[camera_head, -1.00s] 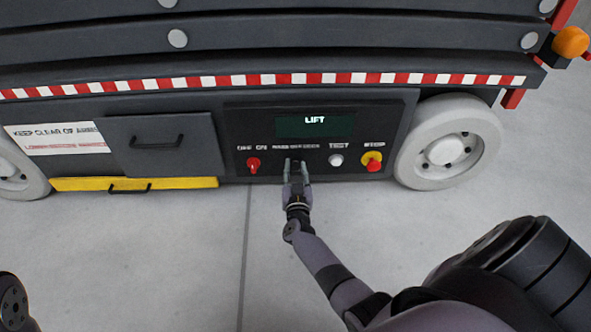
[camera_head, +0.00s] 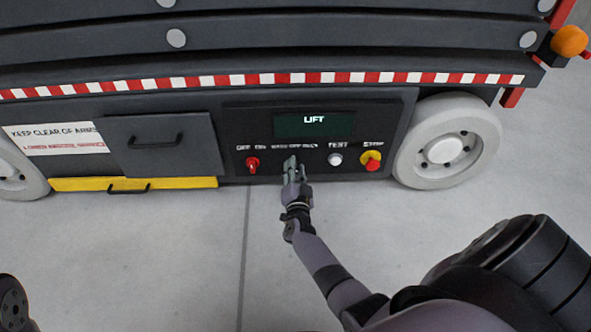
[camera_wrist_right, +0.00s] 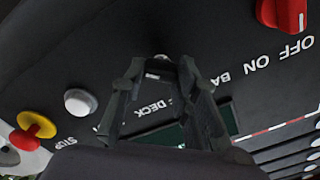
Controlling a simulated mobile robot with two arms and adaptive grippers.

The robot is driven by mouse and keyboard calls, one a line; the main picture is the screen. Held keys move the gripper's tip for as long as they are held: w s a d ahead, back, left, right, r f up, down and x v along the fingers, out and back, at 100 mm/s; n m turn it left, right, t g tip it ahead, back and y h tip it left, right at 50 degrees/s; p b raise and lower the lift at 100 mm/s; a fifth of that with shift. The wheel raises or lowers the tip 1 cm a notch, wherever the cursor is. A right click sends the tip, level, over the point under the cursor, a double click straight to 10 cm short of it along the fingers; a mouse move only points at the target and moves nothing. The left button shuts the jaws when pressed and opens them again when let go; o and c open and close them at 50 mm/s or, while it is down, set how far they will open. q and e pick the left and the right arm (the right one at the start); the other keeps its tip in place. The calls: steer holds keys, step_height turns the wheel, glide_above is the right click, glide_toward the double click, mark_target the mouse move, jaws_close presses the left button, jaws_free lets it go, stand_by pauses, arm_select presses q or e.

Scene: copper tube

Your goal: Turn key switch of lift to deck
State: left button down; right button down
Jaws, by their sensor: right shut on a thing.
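The lift's dark control panel (camera_head: 390,110) has a green screen (camera_head: 300,124) reading LIFT. The key switch (camera_wrist_right: 160,57) sits under the BASE/OFF/DECK label, between the red OFF/ON knob and the white TEST button. My right gripper (camera_head: 291,162) is at the key switch, its fingers closed around it; in the right wrist view the fingertips (camera_wrist_right: 161,68) meet at a small metallic part. The fingers hide most of the key, so its angle is not clear. My left gripper is not in view.
A red OFF/ON knob (camera_head: 253,164) is left of the gripper. The white TEST button (camera_head: 335,159) and red-and-yellow STOP button (camera_head: 371,162) are to its right. A white wheel (camera_head: 447,142) stands further right. The grey floor in front is clear.

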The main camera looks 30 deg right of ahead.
steer(key=shift+m, duration=0.4)
steer(key=c, duration=1.2)
jaws_free()
steer(key=shift+c, duration=0.2)
steer(key=v, duration=0.7)
steer(key=shift+s+a, duration=0.15)
steer(key=shift+s, duration=0.1)
